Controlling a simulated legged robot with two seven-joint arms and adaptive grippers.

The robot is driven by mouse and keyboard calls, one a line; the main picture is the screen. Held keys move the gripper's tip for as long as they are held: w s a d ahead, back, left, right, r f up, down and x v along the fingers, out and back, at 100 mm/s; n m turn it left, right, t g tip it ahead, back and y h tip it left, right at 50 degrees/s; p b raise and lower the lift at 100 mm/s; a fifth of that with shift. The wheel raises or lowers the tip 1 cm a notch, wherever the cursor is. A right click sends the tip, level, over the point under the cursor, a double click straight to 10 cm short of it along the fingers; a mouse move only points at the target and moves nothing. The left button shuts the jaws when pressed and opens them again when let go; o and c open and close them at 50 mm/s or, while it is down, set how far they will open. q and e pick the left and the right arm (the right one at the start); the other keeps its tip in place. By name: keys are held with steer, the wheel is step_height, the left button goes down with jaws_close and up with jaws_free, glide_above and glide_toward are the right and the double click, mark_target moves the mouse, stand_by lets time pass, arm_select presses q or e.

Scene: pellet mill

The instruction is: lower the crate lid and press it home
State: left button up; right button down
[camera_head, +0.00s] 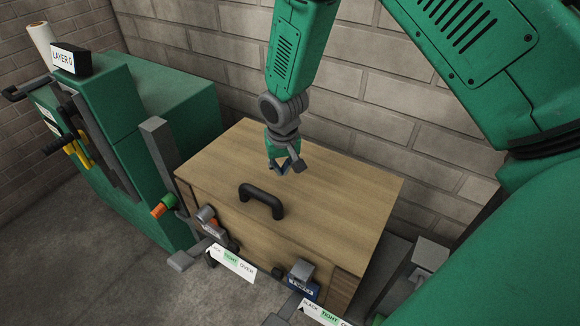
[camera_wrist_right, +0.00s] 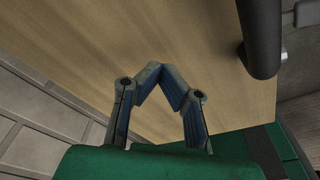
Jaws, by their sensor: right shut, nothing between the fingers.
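The wooden crate lid (camera_head: 325,183) lies flat across the top of the crate (camera_head: 270,240), with no gap that I can make out in the head view. A black bar handle (camera_head: 262,202) stands on the lid near its front edge. My right gripper (camera_head: 284,170) points down at the lid behind the handle, its fingers closed together and empty. In the right wrist view the fingertips (camera_wrist_right: 160,70) meet over the lid's wooden surface (camera_wrist_right: 190,35), and the handle (camera_wrist_right: 262,40) is at the upper right. Whether the fingertips touch the lid cannot be told. My left gripper is not in view.
A green machine (camera_head: 170,130) stands left of the crate, with a grey post (camera_head: 160,155) between them. A brick wall (camera_head: 350,75) is close behind. Clamps and a gauge label (camera_head: 232,263) sit at the crate's front. Open floor (camera_head: 90,250) lies front left.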

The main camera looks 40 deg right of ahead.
step_height(320, 180, up, 5)
steer(key=p, duration=0.3)
steer(key=shift+f+p, duration=0.1)
steer(key=shift+p, duration=0.3)
